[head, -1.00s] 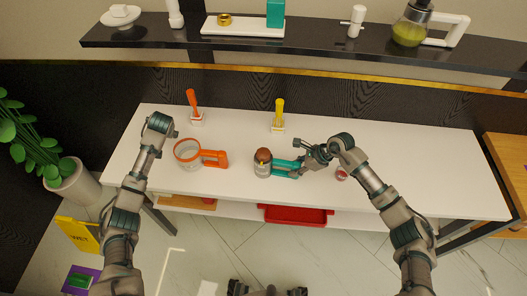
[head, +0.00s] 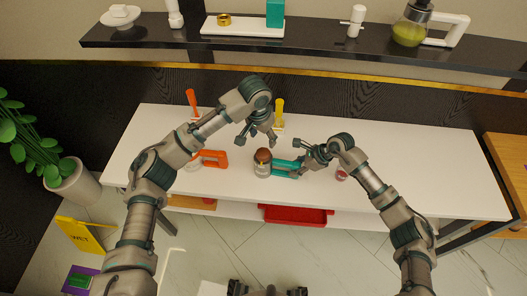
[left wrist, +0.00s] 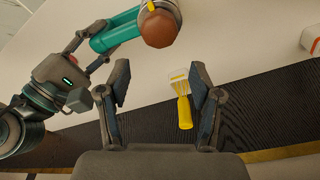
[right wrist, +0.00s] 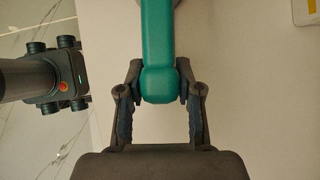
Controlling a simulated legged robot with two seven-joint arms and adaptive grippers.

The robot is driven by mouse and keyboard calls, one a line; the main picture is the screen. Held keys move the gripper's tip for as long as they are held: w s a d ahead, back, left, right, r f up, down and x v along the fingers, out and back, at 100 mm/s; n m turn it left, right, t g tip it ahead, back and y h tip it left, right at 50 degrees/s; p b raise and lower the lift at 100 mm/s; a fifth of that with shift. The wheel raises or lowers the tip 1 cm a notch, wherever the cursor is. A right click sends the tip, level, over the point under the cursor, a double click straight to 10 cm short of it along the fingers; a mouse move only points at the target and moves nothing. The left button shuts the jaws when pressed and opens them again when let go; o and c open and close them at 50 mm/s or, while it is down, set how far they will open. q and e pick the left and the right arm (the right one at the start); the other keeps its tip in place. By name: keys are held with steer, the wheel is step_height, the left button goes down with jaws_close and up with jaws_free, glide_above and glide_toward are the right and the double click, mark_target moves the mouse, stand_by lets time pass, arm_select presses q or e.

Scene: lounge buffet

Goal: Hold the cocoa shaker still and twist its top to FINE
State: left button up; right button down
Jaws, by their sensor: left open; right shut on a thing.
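The cocoa shaker (head: 262,168) stands on the white table, with a brown domed top (head: 263,155) and a teal handle (head: 287,168) pointing right. My right gripper (head: 305,163) is shut on the handle; the right wrist view shows the teal grip (right wrist: 160,60) between its fingers. My left gripper (head: 258,141) is open and empty, above and just behind the shaker. In the left wrist view the brown top (left wrist: 159,27) lies beyond the open fingers (left wrist: 158,75), not between them. I cannot read any setting mark on the top.
An orange-handled mug-like sifter (head: 212,158) stands left of the shaker, partly hidden by my left arm. The table's right side is clear.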

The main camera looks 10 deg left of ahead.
mark_target(263, 153)
arm_select(q)
steer(key=shift+s+d+f, duration=0.1)
steer(key=shift+s+f, duration=0.05)
steer(key=shift+f, duration=0.15)
step_height(263, 153, down, 8)
steer(key=shift+f, duration=0.2)
